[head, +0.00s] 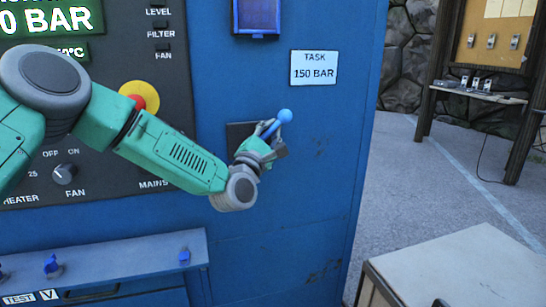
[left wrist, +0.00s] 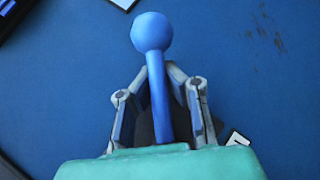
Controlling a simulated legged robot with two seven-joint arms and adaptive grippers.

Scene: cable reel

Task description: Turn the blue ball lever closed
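The blue ball lever (head: 285,116) sticks out from the blue cabinet, in front of a dark plate (head: 238,130). Its round knob and straight shaft also show in the left wrist view (left wrist: 152,32), with the knob beyond the fingers. My left gripper (head: 268,142) is at the lever, with its fingers on both sides of the shaft. In the left wrist view the fingers (left wrist: 160,82) close in on the shaft below the knob. The lever's base is hidden behind my gripper. My right gripper is not in view.
A task sign (head: 314,67) reads 150 BAR. A red and yellow stop button (head: 139,97) is behind my left arm on the control panel. A shelf with small blue valves (head: 184,255) runs below. A pale-topped box (head: 450,265) stands at lower right; open floor lies beyond.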

